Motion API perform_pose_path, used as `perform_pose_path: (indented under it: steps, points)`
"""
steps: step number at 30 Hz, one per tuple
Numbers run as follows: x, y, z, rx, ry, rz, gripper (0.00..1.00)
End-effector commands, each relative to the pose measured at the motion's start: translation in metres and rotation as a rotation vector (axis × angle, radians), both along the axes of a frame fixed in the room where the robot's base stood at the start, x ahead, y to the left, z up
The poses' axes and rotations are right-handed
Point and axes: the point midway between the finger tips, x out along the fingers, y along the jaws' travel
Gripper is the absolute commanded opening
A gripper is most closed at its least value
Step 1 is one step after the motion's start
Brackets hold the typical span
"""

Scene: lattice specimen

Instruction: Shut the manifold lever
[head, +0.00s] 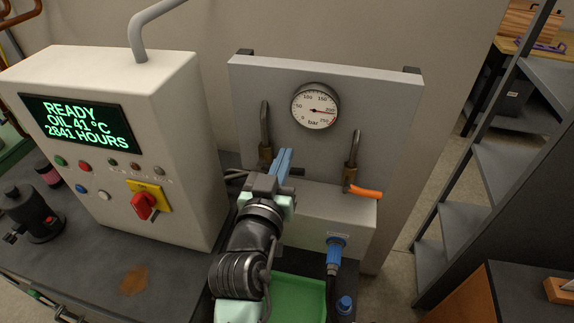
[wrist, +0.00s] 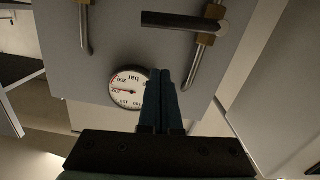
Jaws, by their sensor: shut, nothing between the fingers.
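The grey manifold block (head: 345,212) stands below a pale back panel and carries two brass valves. The right valve (head: 350,175) has an orange-gripped lever (head: 366,191) lying roughly level and pointing right. The left valve (head: 265,152) is partly behind my gripper. In the wrist view, which is upside down, a dark lever (wrist: 180,20) runs sideways from a brass valve (wrist: 207,30). My gripper (head: 287,152) has its blue fingers shut and empty, just right of the left valve in the head view. In the wrist view the fingertips (wrist: 162,73) are apart from the dark lever.
A round pressure gauge (head: 315,105) is on the panel (head: 385,110) above. A white control cabinet (head: 190,90) stands close on the left. A blue connector (head: 335,250) with a cable and a green tray (head: 300,292) are below. A grey shelf rack (head: 480,150) is at right.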

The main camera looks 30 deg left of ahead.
Motion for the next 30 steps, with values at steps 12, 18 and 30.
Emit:
perform_pose_path:
  steps: [12, 18, 30]
  points:
    - [0.008, -0.002, -0.039, 0.000, 0.001, 0.001, 0.00]
    - [0.008, -0.002, -0.040, -0.001, 0.000, 0.001, 0.00]
    - [0.011, -0.004, -0.058, 0.082, 0.025, 0.000, 0.00]
